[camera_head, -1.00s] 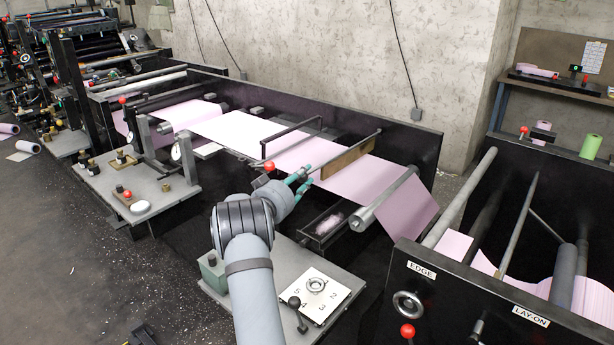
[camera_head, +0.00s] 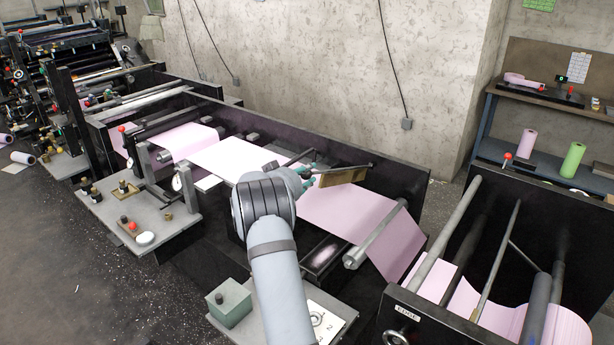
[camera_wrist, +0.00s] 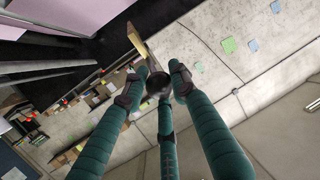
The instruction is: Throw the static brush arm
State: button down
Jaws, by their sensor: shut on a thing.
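The brush arm is a dark rod with a tan brush board (camera_head: 342,177), set across the pink web (camera_head: 350,212) on the black-walled machine. My gripper (camera_head: 306,177) is at the rod's near-left end, partly hidden by my own arm. In the wrist view, teal fingers (camera_wrist: 160,82) close around a small dark round knob (camera_wrist: 157,88), with a tan strip (camera_wrist: 137,42), seemingly the brush board, just beyond it. The board is tilted, with its face showing. Whether its lower edge touches the web cannot be told.
A steel roller (camera_head: 375,236) crosses the web to the right. A side table with gauges (camera_head: 135,215) stands at left. A green box (camera_head: 229,303) is on the near ledge. The black back wall (camera_head: 400,165) stands behind the brush; the concrete floor is at left.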

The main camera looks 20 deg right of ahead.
jog(key=shift+w+d+r, duration=0.1)
jog(key=shift+d+r, duration=0.05)
jog(key=shift+r, duration=0.45)
jog(key=c, duration=1.7)
grip_release()
jog(key=o, duration=0.3)
jog(key=shift+f, duration=0.1)
jog(key=shift+f, duration=0.1)
jog(key=v, duration=1.2)
